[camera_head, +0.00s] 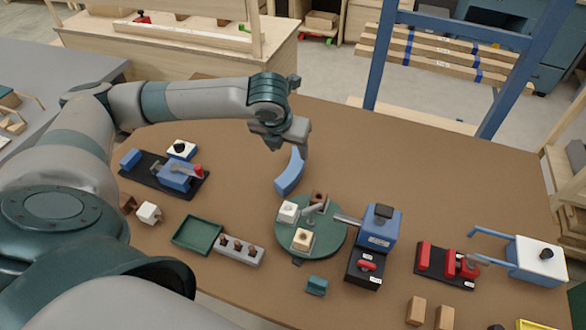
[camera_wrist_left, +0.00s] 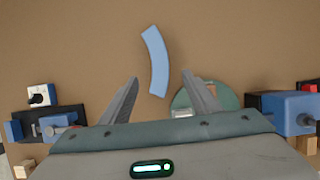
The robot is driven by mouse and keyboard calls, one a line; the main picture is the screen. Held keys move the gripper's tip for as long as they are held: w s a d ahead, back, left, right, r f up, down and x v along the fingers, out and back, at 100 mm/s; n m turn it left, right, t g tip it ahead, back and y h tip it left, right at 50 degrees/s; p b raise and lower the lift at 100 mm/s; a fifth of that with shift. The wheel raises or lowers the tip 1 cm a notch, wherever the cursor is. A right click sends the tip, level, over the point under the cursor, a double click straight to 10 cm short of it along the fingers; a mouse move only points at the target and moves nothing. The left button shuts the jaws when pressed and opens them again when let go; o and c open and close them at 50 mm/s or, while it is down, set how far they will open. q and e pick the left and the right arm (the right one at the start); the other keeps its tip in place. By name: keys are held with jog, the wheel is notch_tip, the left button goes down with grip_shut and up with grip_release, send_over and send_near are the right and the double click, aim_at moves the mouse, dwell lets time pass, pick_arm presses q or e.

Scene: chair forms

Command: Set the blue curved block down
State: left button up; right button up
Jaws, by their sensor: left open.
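The blue curved block (camera_head: 290,174) lies on the brown table (camera_head: 420,170), just behind the round green turntable. In the left wrist view the blue curved block (camera_wrist_left: 155,61) shows whole, with its near end between and just beyond the fingertips. My left gripper (camera_head: 291,146) is above the block's far end in the head view, its fingers partly hidden by the wrist. In the left wrist view the left gripper (camera_wrist_left: 160,78) is open, and neither finger touches the block. My right gripper is not in view.
The green turntable (camera_head: 340,240) carries small blocks. A blue machine (camera_head: 379,228) stands to its right, a green tray (camera_head: 197,235) and grey holder (camera_head: 239,250) to its left. A blue clamp (camera_head: 176,177) is farther left, a red one (camera_head: 447,262) farther right. The table's back right is clear.

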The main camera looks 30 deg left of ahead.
pick_arm(q)
jog(key=p, duration=0.1)
send_over(295, 166)
jog(key=s, duration=0.3)
jog(key=f, duration=0.7)
jog(key=shift+w+d, duration=0.25)
jog(key=shift+d, duration=0.05)
jog(key=shift+w+f+p, duration=0.2)
jog(key=shift+f+p, duration=0.35)
jog(key=shift+p, duration=0.05)
jog(key=p+x, duration=0.1)
jog(key=x, duration=0.2)
jog(key=shift+w+a+f, duration=0.1)
jog(key=shift+w+f, duration=0.1)
jog(key=shift+f, duration=0.25)
jog(key=c, duration=1.3)
